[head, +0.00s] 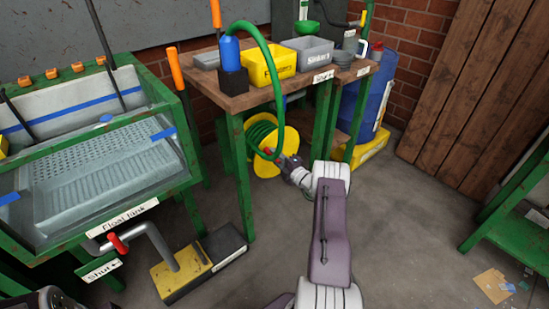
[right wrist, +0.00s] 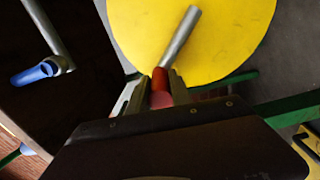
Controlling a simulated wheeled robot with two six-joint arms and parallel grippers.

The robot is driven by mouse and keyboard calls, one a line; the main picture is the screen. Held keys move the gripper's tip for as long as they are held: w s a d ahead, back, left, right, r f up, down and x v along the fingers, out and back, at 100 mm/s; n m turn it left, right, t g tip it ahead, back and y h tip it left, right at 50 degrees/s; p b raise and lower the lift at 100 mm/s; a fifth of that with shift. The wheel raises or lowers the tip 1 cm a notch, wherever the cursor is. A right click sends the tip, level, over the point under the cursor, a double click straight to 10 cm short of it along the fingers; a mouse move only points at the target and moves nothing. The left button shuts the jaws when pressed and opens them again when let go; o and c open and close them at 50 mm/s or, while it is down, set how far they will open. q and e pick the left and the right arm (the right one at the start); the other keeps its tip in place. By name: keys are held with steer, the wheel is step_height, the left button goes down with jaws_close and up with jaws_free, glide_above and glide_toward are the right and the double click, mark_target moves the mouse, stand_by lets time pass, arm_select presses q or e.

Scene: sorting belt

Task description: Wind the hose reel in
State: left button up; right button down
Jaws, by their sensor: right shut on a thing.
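The hose reel is a yellow disc (head: 288,138) with green hose (head: 262,132) wound on it, under the wooden bench in the head view. The hose arcs up from the reel past the bench top. In the right wrist view the reel's yellow face (right wrist: 235,35) fills the top, with a grey metal crank bar (right wrist: 181,36) in front of it. My right gripper (head: 291,163) is at the reel's front right side. In the right wrist view its fingers (right wrist: 157,84) are shut around the red crank handle (right wrist: 160,78).
The bench (head: 222,90) carries a yellow bin (head: 268,68) and a grey bin (head: 308,52); its green legs stand close to the reel. A float tank (head: 100,175) is at left, with a red-handled valve pipe (head: 150,237). A blue drum (head: 372,105) stands behind. The floor at right is mostly clear.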

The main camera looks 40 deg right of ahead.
steer(key=c, duration=1.2)
jaws_free()
steer(key=shift+o, duration=0.2)
steer(key=s+p, duration=0.4)
steer(key=s, duration=0.5)
steer(key=shift+d, duration=0.35)
